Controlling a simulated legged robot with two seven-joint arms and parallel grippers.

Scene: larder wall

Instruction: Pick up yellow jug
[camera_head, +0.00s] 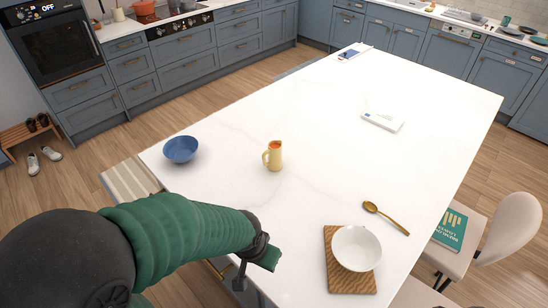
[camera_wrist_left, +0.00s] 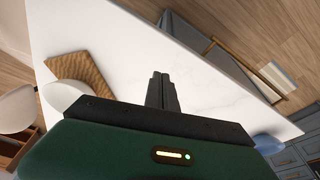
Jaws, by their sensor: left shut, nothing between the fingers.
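The yellow jug (camera_head: 273,157) stands upright on the white island top, its handle towards the left of the picture and something orange-red at its mouth. My left gripper (camera_head: 240,284) is at the near edge of the island in the head view, well in front of the jug and apart from it. In the left wrist view its fingers (camera_wrist_left: 160,76) are together with nothing between them. I cannot pick out the jug in the wrist view. My right gripper is in neither view.
A blue bowl (camera_head: 181,149) is left of the jug. A white bowl (camera_head: 357,247) sits on a wooden board (camera_head: 335,278) at the near right, with a golden spoon (camera_head: 385,217) beyond. A white box (camera_head: 382,121) lies farther back. The countertop (camera_head: 300,190) around the jug is clear.

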